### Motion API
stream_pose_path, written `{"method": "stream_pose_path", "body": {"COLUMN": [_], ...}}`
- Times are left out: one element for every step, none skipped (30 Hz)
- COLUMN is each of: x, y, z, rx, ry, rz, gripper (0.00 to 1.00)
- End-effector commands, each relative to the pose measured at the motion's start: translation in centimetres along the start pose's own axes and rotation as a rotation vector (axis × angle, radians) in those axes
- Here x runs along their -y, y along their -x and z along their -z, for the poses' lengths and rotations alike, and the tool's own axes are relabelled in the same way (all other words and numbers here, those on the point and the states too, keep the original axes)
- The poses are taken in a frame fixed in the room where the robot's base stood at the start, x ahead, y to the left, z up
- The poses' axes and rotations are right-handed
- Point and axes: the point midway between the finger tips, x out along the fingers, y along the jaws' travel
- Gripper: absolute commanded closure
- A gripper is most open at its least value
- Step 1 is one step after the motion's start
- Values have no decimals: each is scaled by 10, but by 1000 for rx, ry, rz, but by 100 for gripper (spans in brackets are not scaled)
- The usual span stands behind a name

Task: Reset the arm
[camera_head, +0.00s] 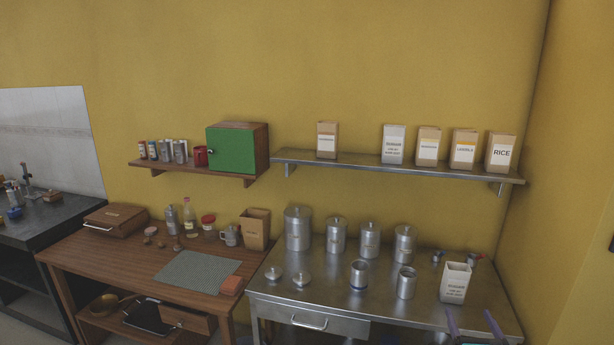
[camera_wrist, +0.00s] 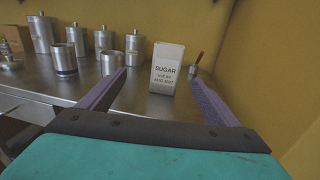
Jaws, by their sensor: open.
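My gripper (camera_head: 469,316) shows at the bottom right of the head view, at the front of the steel table (camera_head: 325,295). In the wrist view the gripper (camera_wrist: 160,78) has its two purple fingers spread wide apart, with nothing held between them. A white paper sugar bag (camera_wrist: 166,68) stands upright on the table beyond the fingertips, seen between them. The same sugar bag (camera_head: 455,282) shows in the head view. Most of my arm is out of the head view.
Lidded steel canisters (camera_head: 369,240) line the table's back. Two lidless canisters (camera_head: 406,283) stand in front, with loose lids (camera_head: 301,279) at the left. A wall shelf (camera_head: 360,163) holds several bags above. A wooden table (camera_head: 120,252) with a grey mat (camera_head: 197,271) adjoins left.

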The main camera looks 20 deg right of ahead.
Motion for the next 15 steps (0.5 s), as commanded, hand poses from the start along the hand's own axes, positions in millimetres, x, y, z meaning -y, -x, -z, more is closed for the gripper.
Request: {"method": "stream_pose_path", "body": {"x": [-15,-24,-37,-48,-59,-73,-84,-95,-109,-121,-132,-147,-158,-170,-186], "y": [-5,-8,-12,-15,-18,-21,-24,-26,-28,-30,-31,-32,-33,-33,-33], "z": [4,8,12,15,18,23,26,30,35,39,44,50,54,59,65], "rx": [-4,-8,-12,-16,-20,-25,-30,-35,-43,-49,-56,-66,-73,-81,-91], "ry": [-3,-4,-7,-9,-11,-13,-14,-14,-11,-9,-6,-2,4,9,18], "rz": [-22,-36,-56,-71,-87,-108,-124,-140,-163,-181,-198,-222,-241,-261,-288], "gripper": [16,16,16,16,16,16,16,16,16,16,16,16,16,16,16]}}
